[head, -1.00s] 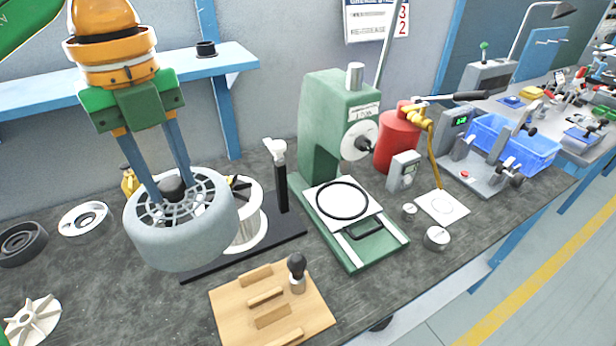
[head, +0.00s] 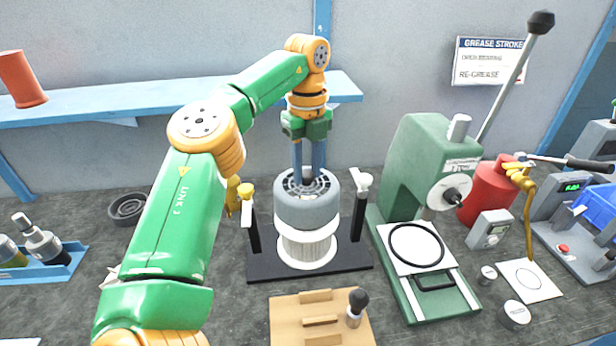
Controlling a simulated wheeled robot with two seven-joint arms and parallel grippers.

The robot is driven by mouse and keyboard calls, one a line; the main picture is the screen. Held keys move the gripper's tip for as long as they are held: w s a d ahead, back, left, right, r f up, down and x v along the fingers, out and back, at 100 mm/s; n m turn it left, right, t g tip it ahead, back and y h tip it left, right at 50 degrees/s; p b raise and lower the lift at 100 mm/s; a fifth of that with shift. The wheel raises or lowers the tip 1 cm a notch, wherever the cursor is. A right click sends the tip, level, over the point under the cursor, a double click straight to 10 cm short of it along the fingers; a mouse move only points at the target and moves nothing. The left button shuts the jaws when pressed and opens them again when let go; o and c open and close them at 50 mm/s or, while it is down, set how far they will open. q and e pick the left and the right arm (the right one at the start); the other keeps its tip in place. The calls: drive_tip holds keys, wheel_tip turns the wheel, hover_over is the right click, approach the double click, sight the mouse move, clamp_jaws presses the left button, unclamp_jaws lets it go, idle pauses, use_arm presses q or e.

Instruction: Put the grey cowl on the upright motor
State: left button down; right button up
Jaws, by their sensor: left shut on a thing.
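The grey cowl (head: 308,214), a round cap with a slotted top and a black knob, is held upright by my left gripper (head: 307,172). The gripper points down from above and is shut on the knob in the middle of the cowl's top. The upright motor (head: 307,250), a pale ribbed cylinder, stands on a black base plate (head: 262,265). The cowl is in line above the motor and hides its top. I cannot tell whether the cowl rests on the motor or hovers just over it. My right gripper is not in view.
A green press (head: 415,160) stands to the right. A wooden board (head: 285,318) with a dark-handled tool (head: 356,305) lies in front. A blue shelf (head: 160,100) runs behind.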

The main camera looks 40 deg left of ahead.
use_arm(q)
drive_tip(key=shift+w+a+f+p, duration=0.2)
drive_tip(key=shift+a+f+p, duration=0.1)
drive_tip(key=shift+f+p, duration=0.1)
wheel_tip(320, 180, down, 3)
drive_tip(key=shift+f+b, duration=0.1)
drive_tip(key=shift+b, duration=0.45)
drive_tip(key=shift+d+f, duration=0.1)
drive_tip(key=shift+f, duration=0.05)
drive_tip(key=c, duration=0.5)
unclamp_jaws()
wheel_tip(320, 180, up, 13)
drive_tip(key=p, duration=0.6)
drive_tip(key=shift+f, duration=0.3)
